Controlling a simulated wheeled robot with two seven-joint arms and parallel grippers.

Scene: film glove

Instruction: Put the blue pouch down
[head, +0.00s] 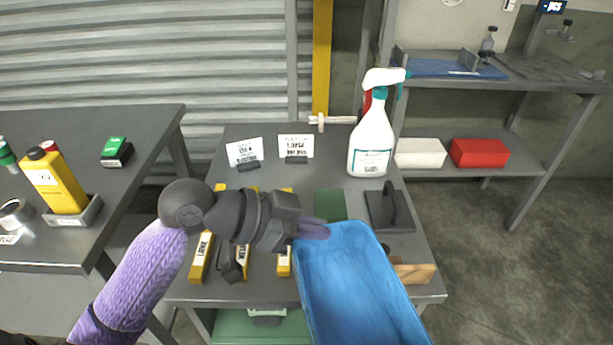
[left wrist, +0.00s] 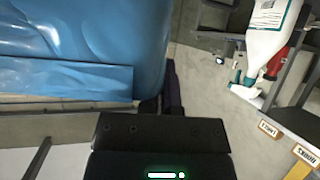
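The blue pouch (head: 358,285) is large and glossy, and it covers the front right of the middle table (head: 230,285) in the head view. Its lower end runs out of the picture. It also fills the upper left of the left wrist view (left wrist: 80,35), with a flat blue strip along its edge. My left gripper (head: 314,230) comes in from the left and its fingers meet the pouch's upper left corner. In the left wrist view its dark fingers (left wrist: 165,95) appear closed on the pouch's edge. My right gripper is in neither view.
A white spray bottle (head: 371,140) stands at the table's back right, near a dark grey holder (head: 390,212). Two label cards (head: 296,147) stand behind. Yellow labelled bars (head: 201,258) lie at front left. A wooden block (head: 415,273) is right of the pouch.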

